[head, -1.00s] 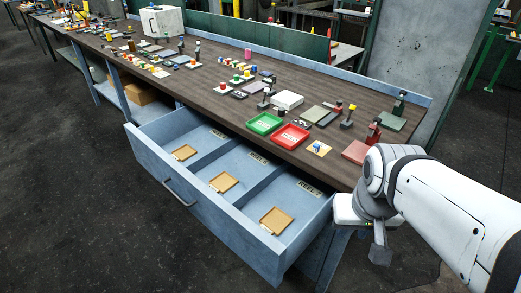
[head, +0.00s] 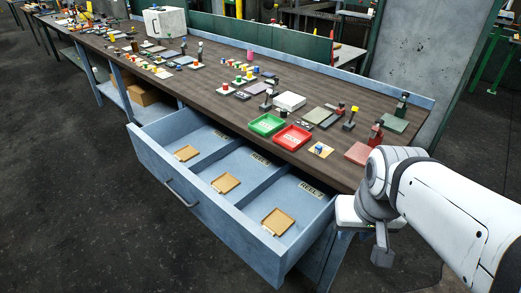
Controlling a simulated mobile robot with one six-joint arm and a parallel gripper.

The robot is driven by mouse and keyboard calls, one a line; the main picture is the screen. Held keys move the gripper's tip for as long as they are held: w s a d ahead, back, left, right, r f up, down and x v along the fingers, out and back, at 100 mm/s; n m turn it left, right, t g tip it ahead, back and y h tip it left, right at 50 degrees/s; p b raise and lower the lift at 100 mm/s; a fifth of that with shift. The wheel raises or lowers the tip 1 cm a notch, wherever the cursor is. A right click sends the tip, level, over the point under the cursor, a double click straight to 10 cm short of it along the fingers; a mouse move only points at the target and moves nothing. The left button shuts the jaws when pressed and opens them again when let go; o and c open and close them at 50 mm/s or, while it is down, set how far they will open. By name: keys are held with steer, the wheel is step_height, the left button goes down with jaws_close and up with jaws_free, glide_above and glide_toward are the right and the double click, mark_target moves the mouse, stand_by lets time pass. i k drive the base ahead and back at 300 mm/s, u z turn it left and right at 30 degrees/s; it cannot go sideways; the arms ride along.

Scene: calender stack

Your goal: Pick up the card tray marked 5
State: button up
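Three small tan trays lie in the open blue-grey drawer (head: 213,213), one in each compartment: a far-left tray (head: 187,153), a middle tray (head: 226,183) and a near-right tray (head: 277,222). I cannot read a number on any of them. My gripper (head: 382,256) shows only in part at the end of my white arm, right of the drawer and apart from the trays. Whether it is open or shut cannot be seen.
The long dark workbench (head: 230,108) above the drawer carries a green tray (head: 267,125), a red tray (head: 293,138), a white box (head: 289,101), stamps and several small blocks. A drawer handle (head: 180,194) juts out in front. The dark floor (head: 80,220) in front is clear.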

mark_target(221, 184)
steer(key=u, duration=2.3)
steer(key=i, duration=3.75)
steer(key=z, duration=1.8)
